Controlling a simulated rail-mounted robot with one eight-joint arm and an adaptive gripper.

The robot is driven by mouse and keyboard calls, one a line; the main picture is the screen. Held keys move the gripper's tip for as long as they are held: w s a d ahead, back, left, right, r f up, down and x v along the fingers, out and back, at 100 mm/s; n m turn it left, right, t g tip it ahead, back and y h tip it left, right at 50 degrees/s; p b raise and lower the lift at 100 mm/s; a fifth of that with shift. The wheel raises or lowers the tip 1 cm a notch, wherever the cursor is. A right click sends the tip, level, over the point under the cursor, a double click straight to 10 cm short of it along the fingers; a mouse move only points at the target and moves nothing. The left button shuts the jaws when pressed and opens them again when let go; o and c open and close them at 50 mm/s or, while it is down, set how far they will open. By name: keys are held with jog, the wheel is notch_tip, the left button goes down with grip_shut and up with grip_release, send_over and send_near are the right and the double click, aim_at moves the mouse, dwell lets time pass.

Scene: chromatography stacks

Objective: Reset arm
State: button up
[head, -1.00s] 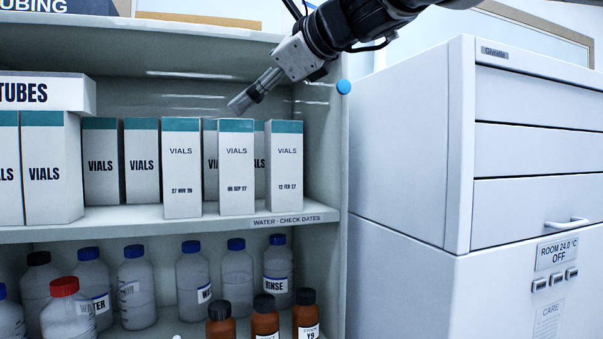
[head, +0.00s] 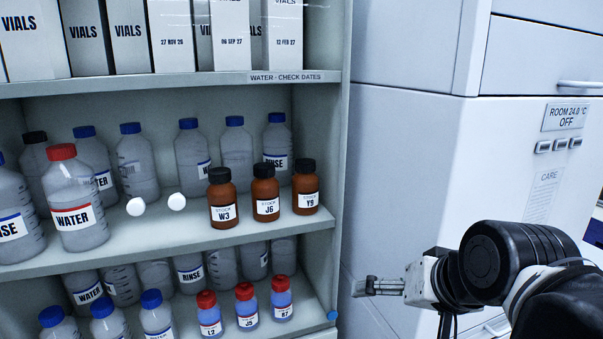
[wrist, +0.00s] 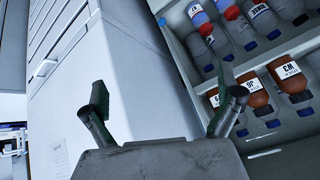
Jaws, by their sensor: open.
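My gripper (head: 372,286) is at the lower right in the head view, in front of the white cabinet and to the right of the shelf unit. It points left, toward the shelf unit's right edge, and holds nothing. In the wrist view its two fingers (wrist: 163,105) stand wide apart with nothing between them. Behind them are the white cabinet and the bottle shelves.
Brown stock bottles (head: 265,193) and a red-capped water bottle (head: 75,200) stand on the middle shelf. Small red-capped bottles (head: 246,306) stand below. Vial boxes (head: 230,35) stand above. The white cabinet (head: 410,150) is to the right, with a drawer handle (head: 580,85).

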jog(key=s+d+f+n+h, duration=0.1)
jog(key=s+d+f, duration=0.3)
jog(key=f, duration=0.4)
jog(key=shift+s+d+f+n+g+h+b, duration=0.15)
jog(key=shift+s+f+n+g+h+b, duration=0.05)
jog(key=shift+f+n+g+h+b, duration=0.2)
